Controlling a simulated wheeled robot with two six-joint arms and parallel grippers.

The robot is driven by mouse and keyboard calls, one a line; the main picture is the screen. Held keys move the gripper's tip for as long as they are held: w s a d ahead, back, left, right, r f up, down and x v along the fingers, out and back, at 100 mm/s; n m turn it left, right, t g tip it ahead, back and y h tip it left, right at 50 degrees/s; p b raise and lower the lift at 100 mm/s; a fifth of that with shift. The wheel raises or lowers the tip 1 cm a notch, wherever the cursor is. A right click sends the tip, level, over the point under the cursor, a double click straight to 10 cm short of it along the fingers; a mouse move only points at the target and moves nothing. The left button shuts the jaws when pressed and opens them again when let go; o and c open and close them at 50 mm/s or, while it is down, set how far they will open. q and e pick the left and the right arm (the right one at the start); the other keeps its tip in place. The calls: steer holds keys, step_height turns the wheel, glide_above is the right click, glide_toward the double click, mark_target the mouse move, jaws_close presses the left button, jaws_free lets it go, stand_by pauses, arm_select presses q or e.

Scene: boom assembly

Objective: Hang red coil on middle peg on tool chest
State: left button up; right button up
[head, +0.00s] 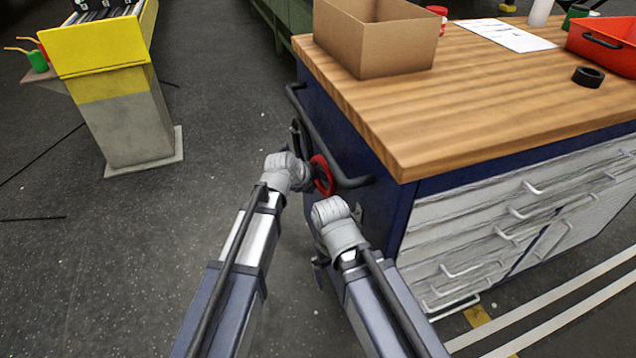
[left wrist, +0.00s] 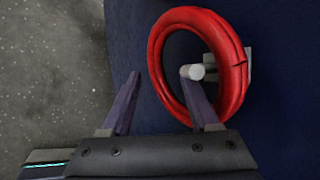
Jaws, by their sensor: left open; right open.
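The red coil (head: 323,175) is at the dark blue side of the tool chest (head: 370,165). In the left wrist view the coil (left wrist: 236,90) loops around a pale peg (left wrist: 198,72) that stands out from a small plate. My left gripper (head: 306,168) is at the coil; its fingers are largely hidden in the head view. In the left wrist view my left gripper (left wrist: 163,76) is open, one finger reaching over the ring's opening and the other outside its left edge. My right gripper (head: 322,262) is lower, below its grey wrist, open and mostly hidden.
A dark loop (head: 296,135) hangs farther back on the same side. A dark rail handle (head: 325,140) runs under the wooden top (head: 470,100). A cardboard box (head: 400,48) and red bin (head: 590,48) stand on top. Floor to the left is free up to a yellow-grey stand (head: 125,115).

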arm_select(q)
steer(key=p+v, duration=0.4)
steer(key=v, duration=0.2)
steer(key=shift+r, duration=0.2)
steer(key=shift+s+a, duration=0.15)
